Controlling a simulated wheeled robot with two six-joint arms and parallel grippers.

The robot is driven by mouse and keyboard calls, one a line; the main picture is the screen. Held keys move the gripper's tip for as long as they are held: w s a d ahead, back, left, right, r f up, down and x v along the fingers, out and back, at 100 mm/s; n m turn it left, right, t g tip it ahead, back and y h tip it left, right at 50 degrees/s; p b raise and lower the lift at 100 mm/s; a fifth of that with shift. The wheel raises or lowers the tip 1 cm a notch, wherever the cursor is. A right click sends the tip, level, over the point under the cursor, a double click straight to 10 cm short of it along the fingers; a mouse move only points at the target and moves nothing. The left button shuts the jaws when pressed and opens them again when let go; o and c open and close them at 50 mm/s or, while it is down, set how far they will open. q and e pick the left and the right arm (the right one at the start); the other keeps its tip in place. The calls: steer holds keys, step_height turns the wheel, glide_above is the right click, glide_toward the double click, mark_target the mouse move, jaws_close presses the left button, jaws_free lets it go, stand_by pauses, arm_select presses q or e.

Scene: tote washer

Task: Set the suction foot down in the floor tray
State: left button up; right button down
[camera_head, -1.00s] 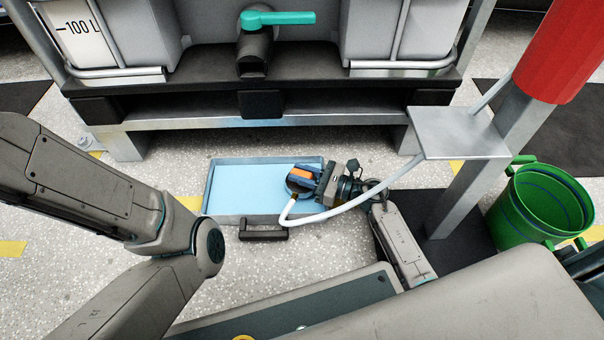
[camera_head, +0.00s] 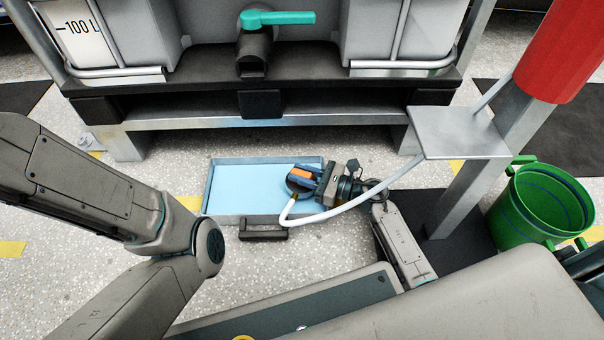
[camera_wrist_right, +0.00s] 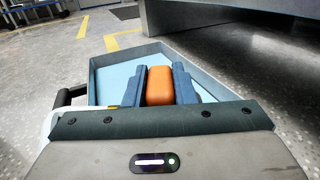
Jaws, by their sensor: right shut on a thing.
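The floor tray (camera_head: 245,185) is a shallow blue tray with a dark handle (camera_head: 264,234) at its front, on the floor before the tank frame. My right gripper (camera_head: 301,178) is over the tray's right end. It is shut on the suction foot, whose orange part (camera_head: 300,174) shows between the fingers. In the right wrist view the orange part (camera_wrist_right: 160,86) sits between two blue fingers, with the tray (camera_wrist_right: 115,76) beyond and below. A white hose (camera_head: 330,214) runs from the foot. I cannot tell whether the foot touches the tray floor. My left gripper is out of view.
The tank's metal frame (camera_head: 270,122) stands close behind the tray. A post with a metal plate (camera_head: 458,133) and a red cylinder (camera_head: 563,50) are at the right. A green bucket (camera_head: 541,205) stands further right. Speckled floor is open left of the tray.

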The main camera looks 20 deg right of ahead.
jaws_free()
stand_by(0.6)
steer(key=shift+s+d, duration=0.1)
steer(key=b+v, duration=0.1)
steer(key=v, duration=0.7)
steer(key=shift+s+d, duration=0.2)
steer(key=shift+d, duration=0.15)
stand_by(0.8)
stand_by(0.4)
